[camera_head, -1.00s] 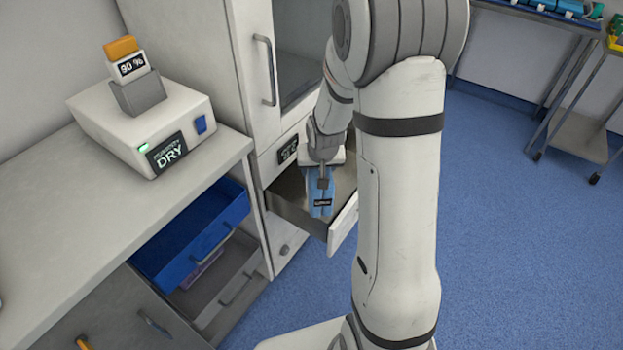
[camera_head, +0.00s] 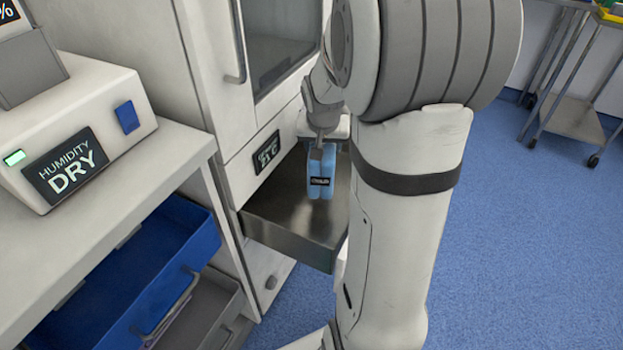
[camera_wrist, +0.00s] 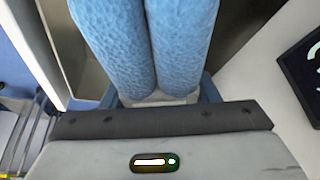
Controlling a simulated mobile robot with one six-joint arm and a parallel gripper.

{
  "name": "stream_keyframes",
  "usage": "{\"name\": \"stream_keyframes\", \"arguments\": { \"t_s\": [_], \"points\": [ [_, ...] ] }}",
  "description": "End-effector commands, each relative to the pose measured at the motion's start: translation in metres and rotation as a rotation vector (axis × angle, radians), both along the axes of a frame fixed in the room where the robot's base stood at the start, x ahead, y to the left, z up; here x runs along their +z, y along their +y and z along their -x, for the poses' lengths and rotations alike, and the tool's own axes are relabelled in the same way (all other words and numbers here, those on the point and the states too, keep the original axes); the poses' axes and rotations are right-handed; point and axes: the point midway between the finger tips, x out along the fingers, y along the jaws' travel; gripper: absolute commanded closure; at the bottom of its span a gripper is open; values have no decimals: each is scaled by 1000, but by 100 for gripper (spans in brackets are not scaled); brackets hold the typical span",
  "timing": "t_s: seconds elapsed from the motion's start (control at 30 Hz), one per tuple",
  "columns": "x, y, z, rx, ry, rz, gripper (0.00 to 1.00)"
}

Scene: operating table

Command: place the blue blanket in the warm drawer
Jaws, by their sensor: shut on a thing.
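The blue blanket (camera_head: 321,172) is a light blue folded roll with a dark label, hanging upright from my gripper (camera_head: 322,143) in the head view. In the wrist view the blanket (camera_wrist: 148,45) fills the top middle, close against the gripper body. My gripper is shut on it; the fingertips are mostly hidden by the blanket. The open metal drawer (camera_head: 290,232) with the digital display (camera_head: 266,152) above it lies beneath the blanket. The blanket is over the drawer's opening; I cannot tell whether it touches the floor of the drawer.
A tall white cabinet (camera_head: 210,60) with a glass door stands behind the drawer. At left, a white humidity box (camera_head: 75,125) sits on a counter, above an open blue drawer (camera_head: 150,265) and a grey one (camera_head: 205,310). Blue floor (camera_head: 520,250) at right is clear.

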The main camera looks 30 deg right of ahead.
Motion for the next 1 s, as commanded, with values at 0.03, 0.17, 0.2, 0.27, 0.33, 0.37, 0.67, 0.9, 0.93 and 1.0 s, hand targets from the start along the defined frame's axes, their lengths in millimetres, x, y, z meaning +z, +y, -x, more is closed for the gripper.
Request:
{"name": "stream_keyframes", "arguments": {
  "t_s": [0.03, 0.17, 0.2, 0.27, 0.33, 0.37, 0.67, 0.9, 0.93, 1.0],
  "points": [
    [-13, 0, 0, 1, 3, 0, 77],
    [-31, 0, 0, 0, 0, 0, 77],
    [-34, 0, 0, 0, 1, -1, 77],
    [-39, 0, 0, 0, 1, -1, 77],
    [-49, 0, 0, 1, 1, 0, 77],
    [-54, 0, 0, 2, 1, 0, 77],
    [-81, 1, -1, 2, -2, 1, 77],
    [-84, 1, -1, 4, -1, 0, 77],
    [-85, 1, -1, 4, -1, 0, 77],
    [-83, 1, -1, 3, 0, 0, 40]
  ]
}}
